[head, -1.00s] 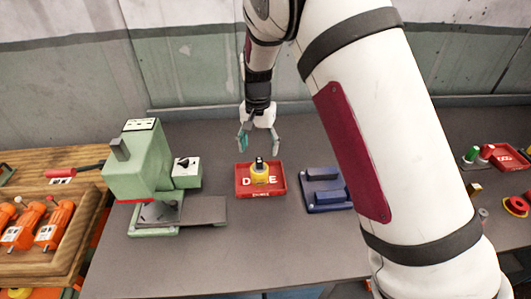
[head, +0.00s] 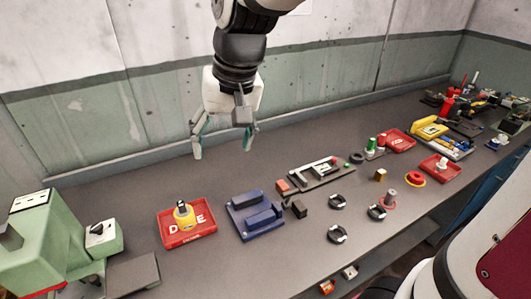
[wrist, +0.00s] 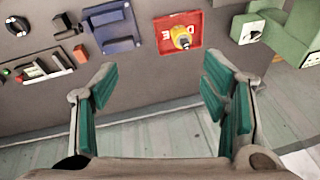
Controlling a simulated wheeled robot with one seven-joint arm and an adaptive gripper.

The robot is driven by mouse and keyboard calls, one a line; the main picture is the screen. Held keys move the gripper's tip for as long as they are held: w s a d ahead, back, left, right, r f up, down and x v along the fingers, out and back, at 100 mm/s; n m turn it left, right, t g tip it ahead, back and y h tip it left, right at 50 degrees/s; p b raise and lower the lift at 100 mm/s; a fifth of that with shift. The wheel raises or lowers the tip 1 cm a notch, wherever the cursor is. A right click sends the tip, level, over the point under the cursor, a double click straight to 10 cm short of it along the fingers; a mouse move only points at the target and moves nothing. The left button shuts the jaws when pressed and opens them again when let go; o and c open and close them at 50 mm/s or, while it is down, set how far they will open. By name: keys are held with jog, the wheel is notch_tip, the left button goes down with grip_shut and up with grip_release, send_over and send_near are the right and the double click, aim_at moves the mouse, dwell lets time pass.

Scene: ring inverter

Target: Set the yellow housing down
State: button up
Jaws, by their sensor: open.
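The yellow housing (head: 184,214) stands upright in the red tray (head: 203,231) marked with white letters, with a dark and metal piece on its top. In the wrist view the housing (wrist: 181,36) is in the red tray (wrist: 163,46), beyond my fingertips. My gripper (head: 223,150) is open and empty, raised above the back of the bench and apart from the housing. In the wrist view its two teal-padded fingers (wrist: 158,85) are spread wide with nothing between them.
A blue fixture (head: 243,228) stands right of the tray, and a green press (head: 48,240) stands left. The wall (head: 110,115) is behind my gripper.

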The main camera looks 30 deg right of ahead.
jog(key=s+d+r+n+t, duration=0.1)
jog(key=s+d, duration=0.1)
jog(key=s, duration=0.5)
jog(key=s+d+r+n+t+h, duration=0.1)
jog(key=s+d, duration=0.1)
jog(key=s, duration=0.6)
jog(key=shift+d+r+t, duration=0.15)
jog(key=shift+d+t, duration=0.15)
jog(key=shift+d, duration=0.05)
